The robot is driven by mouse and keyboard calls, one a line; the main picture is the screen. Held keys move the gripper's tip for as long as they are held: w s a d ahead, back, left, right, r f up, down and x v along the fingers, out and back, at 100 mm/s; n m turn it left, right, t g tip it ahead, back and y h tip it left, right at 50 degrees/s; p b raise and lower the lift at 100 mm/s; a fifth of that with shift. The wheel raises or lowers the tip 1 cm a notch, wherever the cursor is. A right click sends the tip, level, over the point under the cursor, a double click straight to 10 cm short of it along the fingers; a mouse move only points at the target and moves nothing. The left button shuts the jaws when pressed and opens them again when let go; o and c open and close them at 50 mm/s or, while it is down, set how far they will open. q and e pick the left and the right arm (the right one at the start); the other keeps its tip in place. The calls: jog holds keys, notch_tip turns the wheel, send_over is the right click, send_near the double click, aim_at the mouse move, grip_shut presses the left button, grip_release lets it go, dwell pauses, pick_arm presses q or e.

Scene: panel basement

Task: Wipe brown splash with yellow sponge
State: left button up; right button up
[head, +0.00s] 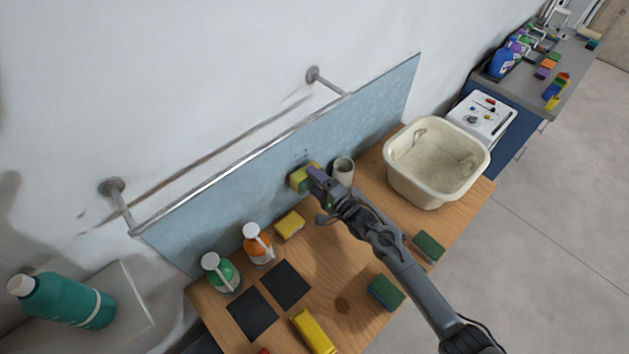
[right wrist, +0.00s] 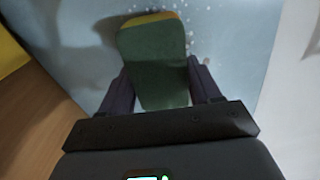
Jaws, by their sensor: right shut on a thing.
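My right gripper (head: 311,176) is shut on a yellow sponge (head: 298,180) with a green side, at the blue panel (head: 220,195) above the table. In the right wrist view the sponge (right wrist: 155,60) sits between the two fingers (right wrist: 165,88), green face toward the camera and a yellow edge beyond. It is at or very near the panel; contact is not clear. No clear brown splash shows on the panel. My left gripper is out of view.
A pale cup (head: 343,171) stands close right of the gripper, then a cream basin (head: 394,172). Orange (head: 258,246) and green (head: 221,273) bottles stand left. Another yellow sponge (head: 290,225), dark pads (head: 252,313) and green sponges (head: 386,292) lie on the table.

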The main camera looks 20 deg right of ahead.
jog(key=shift+w+a+b, duration=0.15)
jog(key=shift+w+b, duration=0.15)
jog(key=shift+w, duration=0.2)
dwell(0.3)
jog(key=shift+w+a, duration=0.2)
jog(key=shift+w, duration=0.25)
jog(key=shift+d, duration=0.1)
